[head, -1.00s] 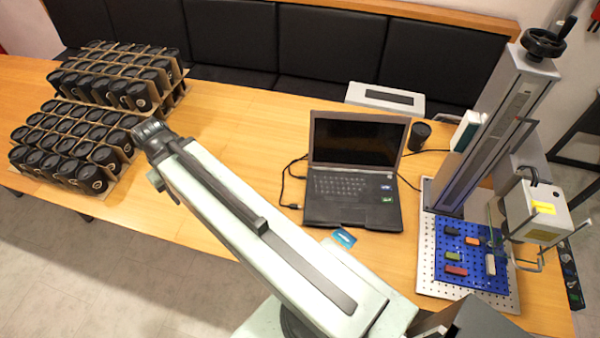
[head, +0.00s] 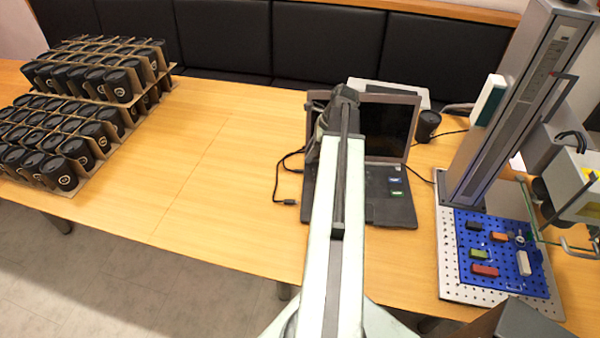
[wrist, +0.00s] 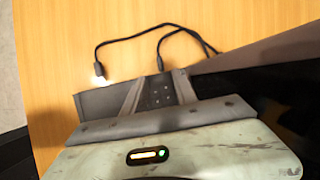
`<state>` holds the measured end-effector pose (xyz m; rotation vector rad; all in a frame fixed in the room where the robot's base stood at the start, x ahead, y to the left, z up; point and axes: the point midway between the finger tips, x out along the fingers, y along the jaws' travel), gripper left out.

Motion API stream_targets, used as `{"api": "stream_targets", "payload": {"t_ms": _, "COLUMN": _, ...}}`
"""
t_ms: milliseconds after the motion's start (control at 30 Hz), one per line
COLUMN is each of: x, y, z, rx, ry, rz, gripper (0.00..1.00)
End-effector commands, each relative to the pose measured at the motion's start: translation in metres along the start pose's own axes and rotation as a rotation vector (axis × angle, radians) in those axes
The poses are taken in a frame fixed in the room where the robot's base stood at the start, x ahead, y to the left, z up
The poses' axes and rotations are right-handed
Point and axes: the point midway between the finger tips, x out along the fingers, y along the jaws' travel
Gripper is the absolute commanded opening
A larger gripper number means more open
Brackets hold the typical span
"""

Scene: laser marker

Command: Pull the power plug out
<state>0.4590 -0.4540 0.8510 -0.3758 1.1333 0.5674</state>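The black laptop (head: 388,205) stands open on the table, its left part covered by my arm in the head view. A black cable (head: 278,180) runs beside its left side to a plug-like end (head: 290,202) on the wood. In the wrist view this end (wrist: 99,73) has a bright tip. A second dark connector (wrist: 160,64) is close above my gripper (wrist: 158,93), partly hidden behind it. I cannot tell which end is the power plug. In the head view my gripper is over the laptop's left side, mostly hidden. Its opening is unclear, and no hold shows.
The table (head: 215,200) is clear left of the laptop. Racks of black cups (head: 60,165) stand at the far left. A black cup (head: 428,125) and a white box (head: 385,88) are behind the laptop. The laser marker (head: 515,110) stands at the right.

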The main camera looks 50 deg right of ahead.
Motion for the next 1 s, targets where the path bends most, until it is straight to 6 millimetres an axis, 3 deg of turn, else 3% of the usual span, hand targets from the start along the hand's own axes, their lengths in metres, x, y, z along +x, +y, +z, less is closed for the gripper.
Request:
{"api": "stream_targets", "payload": {"t_ms": 167, "x": 0.013, "y": 0.0, "z": -0.001, "rx": -0.004, "ry": 0.001, "rz": 0.001, "gripper": 0.34}}
{"api": "stream_targets", "payload": {"t_ms": 533, "x": 0.076, "y": 0.001, "z": -0.001, "rx": -0.008, "ry": 0.002, "rz": 0.002, "gripper": 0.34}}
{"api": "stream_targets", "payload": {"t_ms": 833, "x": 0.078, "y": 0.001, "z": 0.002, "rx": -0.008, "ry": 0.002, "rz": 0.002, "gripper": 0.34}}
{"api": "stream_targets", "payload": {"t_ms": 867, "x": 0.078, "y": 0.001, "z": 0.002, "rx": -0.008, "ry": 0.002, "rz": 0.002, "gripper": 0.31}}
{"api": "stream_targets", "payload": {"t_ms": 967, "x": 0.078, "y": 0.001, "z": 0.002, "rx": -0.009, "ry": 0.002, "rz": 0.002, "gripper": 0.03}}
{"api": "stream_targets", "payload": {"t_ms": 1000, "x": 0.078, "y": 0.001, "z": 0.002, "rx": -0.009, "ry": 0.002, "rz": 0.002, "gripper": 0.0}}
